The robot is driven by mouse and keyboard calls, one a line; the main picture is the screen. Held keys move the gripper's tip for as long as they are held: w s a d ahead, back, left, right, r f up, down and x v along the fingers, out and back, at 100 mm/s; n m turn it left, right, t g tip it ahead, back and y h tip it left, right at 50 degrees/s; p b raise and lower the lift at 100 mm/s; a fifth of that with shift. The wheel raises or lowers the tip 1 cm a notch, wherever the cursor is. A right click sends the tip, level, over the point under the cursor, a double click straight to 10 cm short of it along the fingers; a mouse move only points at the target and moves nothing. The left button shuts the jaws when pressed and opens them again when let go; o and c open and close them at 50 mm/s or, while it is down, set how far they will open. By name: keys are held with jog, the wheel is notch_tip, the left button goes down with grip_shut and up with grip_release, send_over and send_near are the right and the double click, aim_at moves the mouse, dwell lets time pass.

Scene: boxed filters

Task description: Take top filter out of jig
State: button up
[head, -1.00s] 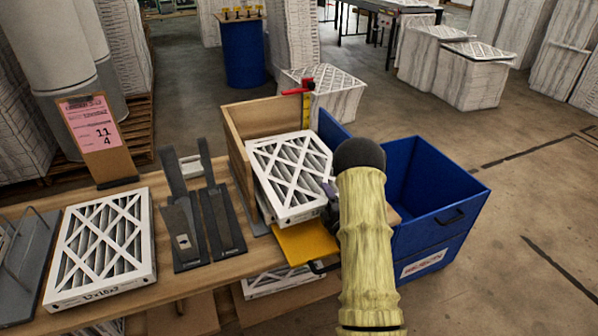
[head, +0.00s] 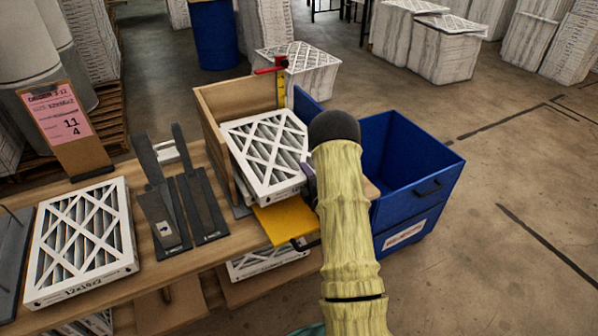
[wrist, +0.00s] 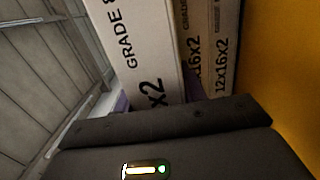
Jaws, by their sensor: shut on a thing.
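The top filter (head: 266,152) is a white-framed pleated panel with a criss-cross lattice. It lies tilted in the wooden jig (head: 250,97), between its wooden wall and a blue side. My gripper (head: 308,186), largely hidden by my own arm in the head view, is shut on the filter's right edge. In the wrist view, the purple fingers (wrist: 150,103) grip the filter's printed white side (wrist: 150,45). Further filters (wrist: 222,50) marked 12x16x2 lie close beside it there. How far it is lifted off them is unclear.
A yellow plate (head: 288,220) juts out in front of the jig. An open blue bin (head: 400,165) stands at the right. On the bench (head: 190,262) are another filter (head: 85,235), dark metal brackets (head: 200,205) and a pink label board (head: 68,125).

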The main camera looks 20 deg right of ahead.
notch_tip(320, 180, up, 10)
jog(key=shift+f+b, duration=0.25)
jog(key=shift+b, duration=0.4)
jog(key=shift+w+a, duration=0.1)
